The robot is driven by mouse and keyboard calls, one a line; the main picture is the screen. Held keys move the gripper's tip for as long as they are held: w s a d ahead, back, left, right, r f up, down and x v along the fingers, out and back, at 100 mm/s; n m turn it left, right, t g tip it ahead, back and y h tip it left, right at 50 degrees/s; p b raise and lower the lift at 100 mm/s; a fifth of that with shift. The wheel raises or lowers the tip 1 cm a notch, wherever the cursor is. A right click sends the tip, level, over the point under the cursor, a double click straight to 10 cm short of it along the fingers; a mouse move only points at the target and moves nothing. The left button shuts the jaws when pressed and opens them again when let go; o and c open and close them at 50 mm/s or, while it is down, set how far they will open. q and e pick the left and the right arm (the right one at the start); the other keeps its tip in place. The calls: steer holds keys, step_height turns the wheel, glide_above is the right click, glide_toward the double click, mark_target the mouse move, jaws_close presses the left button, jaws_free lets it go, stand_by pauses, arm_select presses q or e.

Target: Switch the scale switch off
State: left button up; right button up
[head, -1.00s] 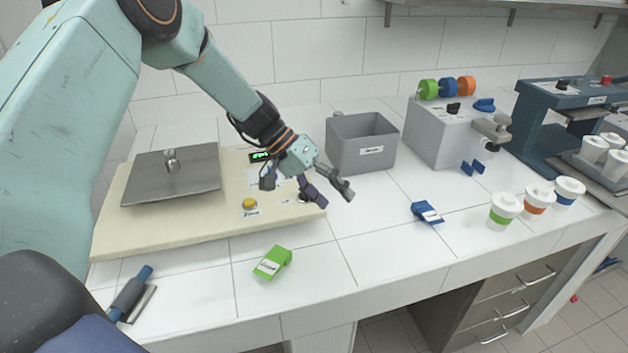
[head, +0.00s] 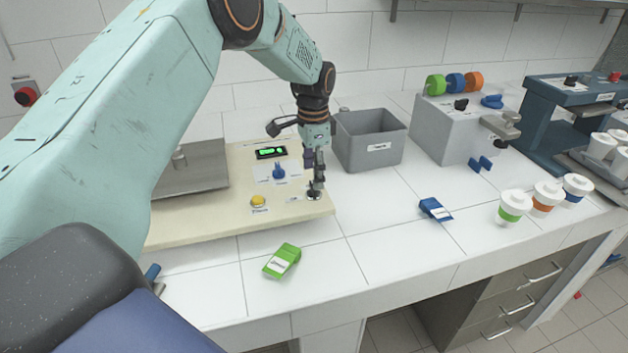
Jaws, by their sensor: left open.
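The scale is a wide cream base (head: 215,226) with a steel weighing plate (head: 195,168), partly hidden behind my left arm. Its display (head: 271,152) is lit green. A blue knob (head: 279,171) and a yellow button (head: 258,202) sit on the panel. The small dark scale switch (head: 314,194) is near the base's right front corner. My left gripper (head: 317,183) is open and points down right at the switch, partly covering it. I cannot tell whether the fingers touch it or which way it is set. My right gripper is not in view.
A grey bin (head: 370,150) stands just right of the gripper. Lidded cups (head: 514,207) and machines (head: 462,128) stand to the right. The front counter is mostly clear.

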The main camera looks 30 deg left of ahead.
arm_select(q)
step_height(320, 180, down, 3)
steer(key=shift+w+a+r, duration=0.1)
steer(key=shift+a+r, duration=0.05)
steer(key=shift+f, duration=0.3)
steer(key=shift+d, duration=0.3)
steer(key=shift+a+f, duration=0.1)
steer(key=shift+a, duration=0.15)
steer(key=c, duration=0.3)
steer(key=shift+d, duration=0.2)
steer(key=c, duration=0.5)
steer(key=shift+a, duration=0.1)
steer(key=c, duration=0.3)
steer(key=shift+c, duration=0.2)
